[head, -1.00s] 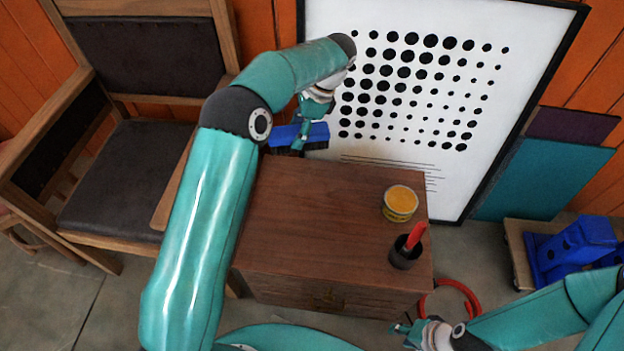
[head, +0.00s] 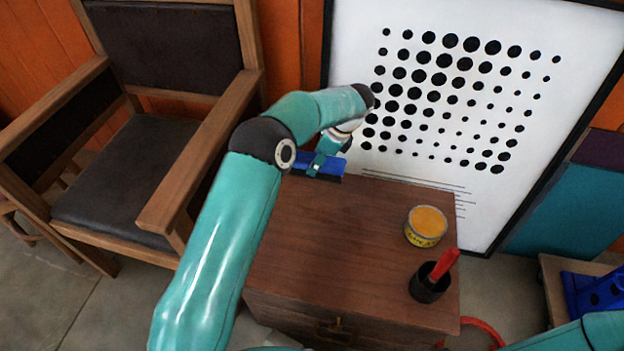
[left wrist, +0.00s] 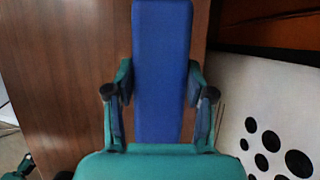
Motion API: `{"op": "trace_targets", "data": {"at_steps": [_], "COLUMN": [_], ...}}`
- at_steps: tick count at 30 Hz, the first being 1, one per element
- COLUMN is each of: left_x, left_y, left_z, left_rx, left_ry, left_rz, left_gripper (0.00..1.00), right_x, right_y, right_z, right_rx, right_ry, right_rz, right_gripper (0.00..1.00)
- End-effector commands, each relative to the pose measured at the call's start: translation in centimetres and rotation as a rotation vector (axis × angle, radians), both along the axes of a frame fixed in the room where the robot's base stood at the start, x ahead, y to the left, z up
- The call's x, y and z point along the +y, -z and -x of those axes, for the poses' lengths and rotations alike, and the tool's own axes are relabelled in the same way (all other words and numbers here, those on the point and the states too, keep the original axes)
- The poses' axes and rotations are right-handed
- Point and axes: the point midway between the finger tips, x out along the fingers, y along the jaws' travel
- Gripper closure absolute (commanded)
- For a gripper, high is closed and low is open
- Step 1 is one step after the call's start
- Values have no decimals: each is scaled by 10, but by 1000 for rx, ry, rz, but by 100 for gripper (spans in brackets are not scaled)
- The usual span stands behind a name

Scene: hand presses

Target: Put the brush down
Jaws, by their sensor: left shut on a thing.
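The brush (head: 322,167) is a long blue block with dark bristles below, in the head view at the back of the wooden cabinet (head: 340,240). My left gripper (head: 316,166) is shut across it. In the left wrist view the blue top of the brush (left wrist: 162,70) lies between the two fingers of my left gripper (left wrist: 160,95), which press on its sides. The brush is over or on the cabinet's far edge; I cannot tell whether its bristles touch the top. My right gripper is out of view; only part of my right arm shows at the lower right.
A yellow-topped tin (head: 426,226) and a black cup (head: 430,284) with a red-handled thing stand on the cabinet's right side. The middle of the top is clear. A wooden armchair (head: 190,215) stands at the left, and a dotted white board (head: 440,120) leans behind.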

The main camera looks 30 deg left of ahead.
Motion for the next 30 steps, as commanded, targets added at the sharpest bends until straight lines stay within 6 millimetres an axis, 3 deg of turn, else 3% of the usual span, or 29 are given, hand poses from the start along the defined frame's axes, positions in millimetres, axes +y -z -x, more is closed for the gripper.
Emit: {"op": "trace_targets", "data": {"at_steps": [8,16,28,29,30], "left_x": [0,-1,-1,-1,-1], "left_y": [22,64,69,69,68], "left_z": [0,0,0,0,0], "left_rx": [2,0,0,0,0], "left_ry": [1,1,1,1,1], "left_rz": [-1,0,0,1,1], "left_gripper": [84,84,84,41,35], "right_x": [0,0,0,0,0], "right_y": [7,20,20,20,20], "right_z": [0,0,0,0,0], "right_rx": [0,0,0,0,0], "right_ry": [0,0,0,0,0], "right_rz": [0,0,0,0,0], "right_gripper": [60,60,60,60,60]}}
